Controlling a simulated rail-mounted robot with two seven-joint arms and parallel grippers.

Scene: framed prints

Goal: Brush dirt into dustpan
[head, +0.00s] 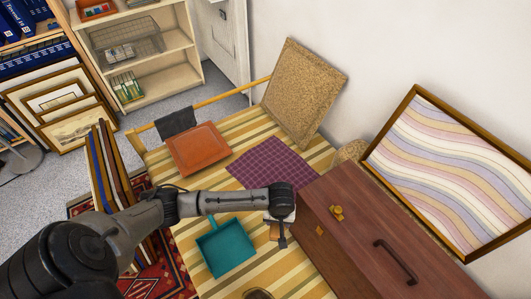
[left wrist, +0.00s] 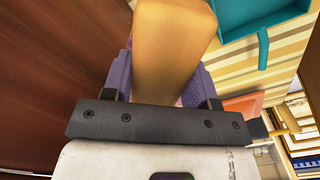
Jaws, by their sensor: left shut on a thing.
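The teal dustpan (head: 228,250) lies on the yellow striped table (head: 190,237), below my left forearm in the head view. It also shows at the top of the left wrist view (left wrist: 262,12). My left gripper (head: 279,240) points down beside the brown wooden chest, right of the dustpan. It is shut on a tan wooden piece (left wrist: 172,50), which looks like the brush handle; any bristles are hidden. I cannot make out dirt on the table. My right gripper is not in view.
The brown chest (head: 345,240) with a dark handle stands close to the right of the left gripper. A purple checked cloth (head: 272,168), an orange tray-like item (head: 197,149) and a cork board (head: 304,92) are farther back. A dark round item (head: 258,294) is at the front edge.

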